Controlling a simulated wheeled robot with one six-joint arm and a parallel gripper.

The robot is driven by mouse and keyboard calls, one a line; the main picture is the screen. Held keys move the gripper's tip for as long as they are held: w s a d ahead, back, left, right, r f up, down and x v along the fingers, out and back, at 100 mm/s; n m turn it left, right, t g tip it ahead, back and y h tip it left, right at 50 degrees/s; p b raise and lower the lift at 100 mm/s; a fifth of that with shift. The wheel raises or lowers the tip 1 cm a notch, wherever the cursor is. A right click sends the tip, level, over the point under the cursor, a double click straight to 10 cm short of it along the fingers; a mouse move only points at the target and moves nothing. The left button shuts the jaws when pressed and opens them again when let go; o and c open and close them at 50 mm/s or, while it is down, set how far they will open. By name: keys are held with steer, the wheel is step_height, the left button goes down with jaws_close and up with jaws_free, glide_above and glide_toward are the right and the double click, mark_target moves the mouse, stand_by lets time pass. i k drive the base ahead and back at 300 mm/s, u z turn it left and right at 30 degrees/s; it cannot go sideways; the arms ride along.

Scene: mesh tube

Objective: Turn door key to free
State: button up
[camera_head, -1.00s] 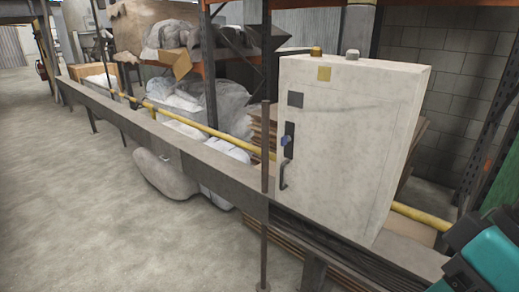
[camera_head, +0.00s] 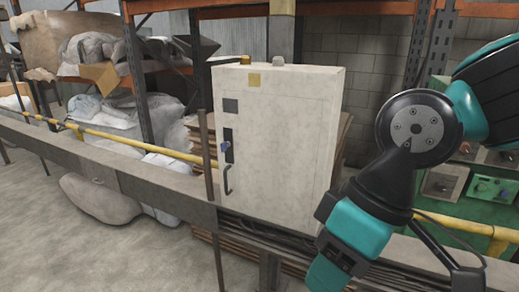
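A pale, scuffed cabinet (camera_head: 280,150) stands upright on a beam near the middle of the head view. Its front door is shut. A blue key or knob (camera_head: 224,147) sits on a dark lock plate (camera_head: 229,155) at the door's left side. A dark bar handle (camera_head: 228,181) is just below it. The exact angle of the key is too small to tell. My teal and black arm is at the right, and its lower part overlaps the cabinet's lower right corner in the picture. My gripper is not visible.
A thin rusty post (camera_head: 207,158) rises just left of the door. A grey beam (camera_head: 150,184) and a yellow rail (camera_head: 150,148) run across the front. Shelving with wrapped bags stands behind. A green panel (camera_head: 490,190) is at the right. Open floor lies at lower left.

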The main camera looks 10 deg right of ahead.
mark_target(224, 145)
steer(key=k, duration=0.6)
steer(key=u, duration=0.8)
steer(key=i, duration=1.4)
steer(key=z, duration=0.9)
